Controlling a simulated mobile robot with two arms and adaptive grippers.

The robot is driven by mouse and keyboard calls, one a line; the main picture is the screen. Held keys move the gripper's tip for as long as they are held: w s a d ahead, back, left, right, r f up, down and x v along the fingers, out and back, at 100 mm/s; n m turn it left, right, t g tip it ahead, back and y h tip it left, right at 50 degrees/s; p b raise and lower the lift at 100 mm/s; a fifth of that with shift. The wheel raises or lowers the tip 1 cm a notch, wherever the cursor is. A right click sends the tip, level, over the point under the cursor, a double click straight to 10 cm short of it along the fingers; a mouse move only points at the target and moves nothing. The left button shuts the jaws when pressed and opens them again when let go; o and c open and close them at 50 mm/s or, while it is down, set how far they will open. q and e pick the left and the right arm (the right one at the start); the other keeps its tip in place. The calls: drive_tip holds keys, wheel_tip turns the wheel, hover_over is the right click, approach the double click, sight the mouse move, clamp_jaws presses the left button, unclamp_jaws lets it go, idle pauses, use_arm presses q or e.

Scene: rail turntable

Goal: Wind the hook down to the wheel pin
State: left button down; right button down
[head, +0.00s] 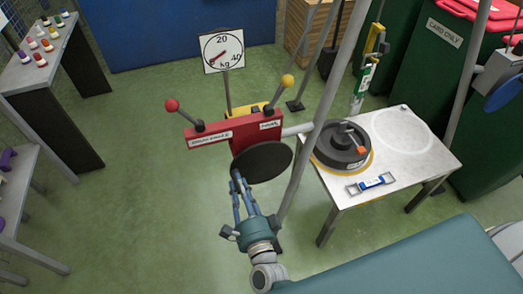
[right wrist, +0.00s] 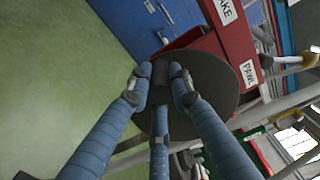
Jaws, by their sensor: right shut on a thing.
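My right gripper (head: 240,190) is shut on the crank handle of the dark crank disc (head: 265,162) on the front of the red winch box (head: 243,132). In the right wrist view, its fingers (right wrist: 158,78) close around the dark handle (right wrist: 160,70) near the edge of the disc (right wrist: 215,85). A yellow hook block (head: 376,40) hangs at the upper right, with a green and white piece (head: 363,85) below it, above the table's far edge. The black wheel (head: 342,145) lies flat on the table, with a raised dark pin at its middle. My left gripper is not in view.
The grey table (head: 400,165) holds a small blue and grey tool (head: 371,183) and a pale marked circle. Red (head: 171,105) and yellow (head: 288,80) lever knobs rise from the winch. A dial (head: 222,50) stands behind. A slanted grey pole (head: 325,100) passes right of the winch.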

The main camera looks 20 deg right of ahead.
drive_tip(key=shift+s+a+f, duration=0.1)
drive_tip(key=shift+f, duration=0.35)
drive_tip(key=f+n, duration=0.1)
drive_tip(key=n, duration=0.1)
drive_tip(key=shift+f+n+b, duration=0.3)
drive_tip(key=shift+f, duration=0.05)
drive_tip(key=shift+f, duration=0.1)
drive_tip(key=shift+d+f+n, duration=0.25)
drive_tip(key=shift+f+n, duration=0.5)
drive_tip(key=shift+n, duration=0.35)
drive_tip(key=shift+b, duration=0.3)
drive_tip(key=shift+d+f+n, duration=0.25)
drive_tip(key=shift+f+n, duration=0.2)
drive_tip(key=shift+n, duration=0.15)
drive_tip(key=shift+d+f+n, duration=0.2)
drive_tip(key=shift+f+n, duration=0.2)
drive_tip(key=shift+n, duration=0.2)
